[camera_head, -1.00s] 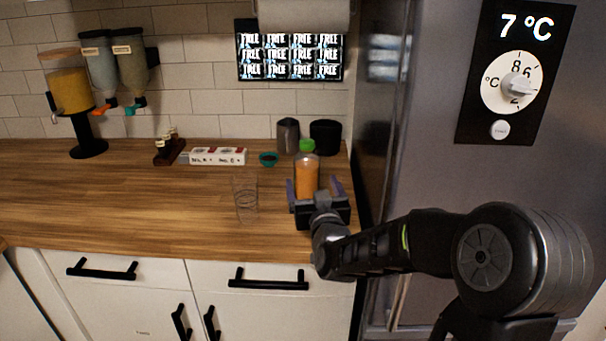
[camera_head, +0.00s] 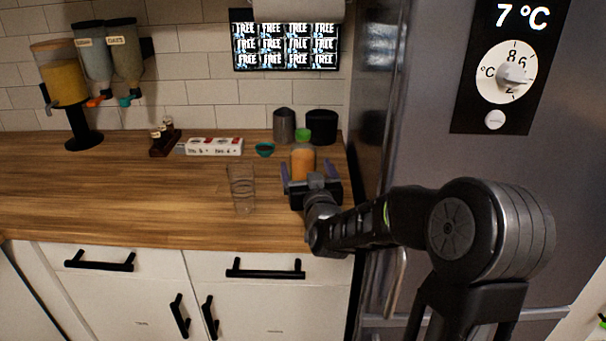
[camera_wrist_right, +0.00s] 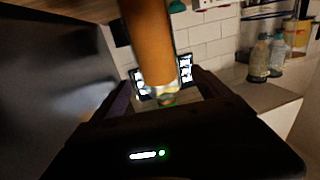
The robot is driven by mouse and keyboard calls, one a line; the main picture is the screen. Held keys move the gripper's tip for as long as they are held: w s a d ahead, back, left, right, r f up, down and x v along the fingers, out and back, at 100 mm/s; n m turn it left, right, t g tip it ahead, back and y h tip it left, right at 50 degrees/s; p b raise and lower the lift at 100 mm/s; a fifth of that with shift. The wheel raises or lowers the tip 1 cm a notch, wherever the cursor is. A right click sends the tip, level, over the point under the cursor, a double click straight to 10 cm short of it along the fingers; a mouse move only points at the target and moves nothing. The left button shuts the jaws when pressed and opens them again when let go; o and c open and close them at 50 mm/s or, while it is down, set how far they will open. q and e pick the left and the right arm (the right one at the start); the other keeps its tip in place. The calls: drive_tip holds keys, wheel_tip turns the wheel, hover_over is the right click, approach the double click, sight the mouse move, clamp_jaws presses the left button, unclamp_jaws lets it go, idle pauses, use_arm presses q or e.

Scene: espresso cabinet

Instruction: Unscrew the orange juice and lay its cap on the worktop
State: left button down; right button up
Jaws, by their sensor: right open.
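The orange juice (camera_head: 302,163) is a clear bottle of orange liquid with a green cap (camera_head: 303,136) on top. It stands upright on the wooden worktop (camera_head: 120,195), near its right end. My right gripper (camera_head: 311,181) is open, with a finger on each side of the bottle's lower part. In the right wrist view the bottle (camera_wrist_right: 150,45) shows between the open fingers, with a green spot at its end. I cannot tell whether the fingers touch it. The gripper body hides the bottle's base. My left gripper is not in view.
A clear glass (camera_head: 242,188) stands left of the bottle. Behind are a grey pitcher (camera_head: 284,126), a black container (camera_head: 321,127), a teal bowl (camera_head: 264,149) and a white box (camera_head: 214,146). The fridge (camera_head: 455,160) bounds the right side. The worktop's left front is clear.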

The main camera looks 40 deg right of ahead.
drive_tip(key=p+x, duration=0.1)
drive_tip(key=x, duration=0.3)
drive_tip(key=shift+w+d, duration=0.3)
drive_tip(key=shift+w, duration=0.2)
drive_tip(key=shift+c, duration=0.5)
clamp_jaws()
drive_tip(key=shift+r, duration=0.1)
idle(0.3)
